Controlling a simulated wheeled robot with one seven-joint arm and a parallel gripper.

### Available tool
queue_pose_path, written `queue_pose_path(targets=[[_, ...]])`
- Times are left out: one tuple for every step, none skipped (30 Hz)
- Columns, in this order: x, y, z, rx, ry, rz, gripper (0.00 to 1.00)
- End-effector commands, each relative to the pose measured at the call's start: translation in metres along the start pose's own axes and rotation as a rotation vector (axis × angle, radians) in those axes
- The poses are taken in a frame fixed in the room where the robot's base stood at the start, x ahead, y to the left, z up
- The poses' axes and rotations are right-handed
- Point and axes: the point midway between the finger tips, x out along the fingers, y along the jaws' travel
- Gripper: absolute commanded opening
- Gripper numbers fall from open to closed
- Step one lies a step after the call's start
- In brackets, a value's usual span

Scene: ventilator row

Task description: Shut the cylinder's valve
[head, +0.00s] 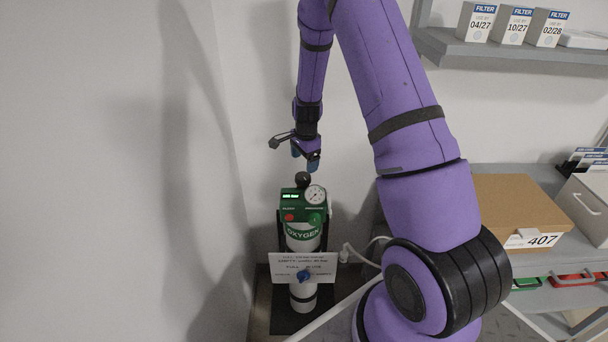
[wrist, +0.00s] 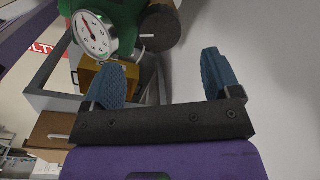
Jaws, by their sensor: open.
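The oxygen cylinder (head: 303,243) stands upright in the corner, white with a green OXYGEN band. Its green head (head: 290,208) carries a round white gauge (head: 315,194), also in the wrist view (wrist: 93,35). A dark rounded knob (head: 302,179) sits on top, apparently the valve; in the wrist view it is a dark cylinder (wrist: 160,24) with a pale mark. My gripper (head: 306,164) is just above the knob. Its blue fingers are apart and empty in the wrist view (wrist: 162,65), with the knob beyond the gap. I cannot tell whether they touch it.
A wall is close on the left. At right are a cardboard box (head: 515,200) labelled 407 and a shelf (head: 500,52) with filter boxes (head: 513,25).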

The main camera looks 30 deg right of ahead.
Motion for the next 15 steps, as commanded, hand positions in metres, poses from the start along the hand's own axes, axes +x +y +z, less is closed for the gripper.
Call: queue_pose_path(targets=[[0.011, 0.001, -0.001, 0.002, -0.001, 0.005, 0.83], [0.016, 0.001, -0.001, 0.002, -0.001, 0.004, 0.83], [0.023, 0.001, -0.001, 0.001, -0.001, 0.004, 0.83], [0.028, 0.001, 0.0, 0.0, -0.001, 0.004, 0.83], [0.033, 0.001, 0.0, 0.0, -0.001, 0.003, 0.83], [0.039, 0.001, 0.0, 0.0, -0.001, 0.002, 0.83], [0.043, 0.001, 0.0, 0.0, -0.001, 0.002, 0.83], [0.047, 0.001, 0.0, 0.0, -0.001, 0.002, 0.83], [0.051, 0.0, -0.001, 0.0, -0.001, 0.002, 0.83], [0.054, 0.0, -0.001, 0.0, 0.0, 0.001, 0.83], [0.057, 0.0, -0.001, 0.0, 0.0, 0.001, 0.83], [0.06, 0.0, 0.0, 0.0, 0.0, 0.0, 0.83], [0.062, 0.0, 0.0, 0.0, -0.001, 0.0, 0.83], [0.063, 0.0, 0.0, 0.0, -0.001, 0.001, 0.83], [0.065, 0.0, 0.0, 0.0, -0.001, 0.001, 0.83]])
